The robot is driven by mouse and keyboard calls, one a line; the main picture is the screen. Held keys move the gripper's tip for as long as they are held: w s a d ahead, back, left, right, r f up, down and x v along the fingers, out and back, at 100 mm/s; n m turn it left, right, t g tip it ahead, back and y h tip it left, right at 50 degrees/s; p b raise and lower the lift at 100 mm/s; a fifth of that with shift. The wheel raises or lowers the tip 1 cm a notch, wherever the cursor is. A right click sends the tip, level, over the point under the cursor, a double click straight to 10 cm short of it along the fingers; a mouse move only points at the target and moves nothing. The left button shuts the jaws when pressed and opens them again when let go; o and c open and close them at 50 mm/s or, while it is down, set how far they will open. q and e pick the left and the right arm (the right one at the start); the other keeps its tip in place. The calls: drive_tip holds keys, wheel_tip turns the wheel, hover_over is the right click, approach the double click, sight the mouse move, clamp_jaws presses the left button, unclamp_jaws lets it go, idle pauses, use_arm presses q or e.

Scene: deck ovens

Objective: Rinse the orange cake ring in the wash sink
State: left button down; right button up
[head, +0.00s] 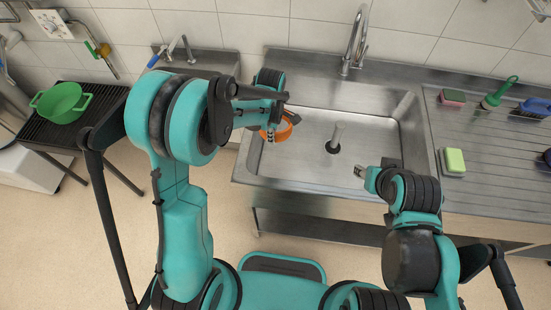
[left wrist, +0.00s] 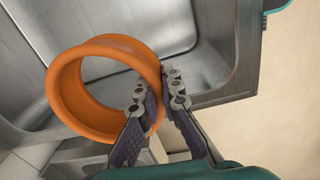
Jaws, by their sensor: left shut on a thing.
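The orange cake ring (head: 283,130) is held by my left gripper (head: 272,134) over the left side of the wash sink (head: 310,160). In the left wrist view the ring (left wrist: 70,98) is an open orange band, with one wall between the two fingers of the gripper (left wrist: 165,100). The arm hides part of the ring in the head view. The sink basin is steel, with an upright standpipe (head: 337,137) in it. The tap (head: 355,45) stands at the back rim; no water is visible. My right gripper (head: 361,171) is near the sink's front right corner; its fingers are too small to judge.
A ribbed drainboard (head: 495,150) to the right holds a yellow-green sponge (head: 453,161), a pink sponge (head: 453,96), a green brush (head: 498,95) and a blue brush (head: 536,106).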

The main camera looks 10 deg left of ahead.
use_arm(q)
drive_tip(key=shift+r+p, duration=1.3)
drive_tip(key=shift+r, duration=0.8)
drive_tip(key=shift+f, duration=0.15)
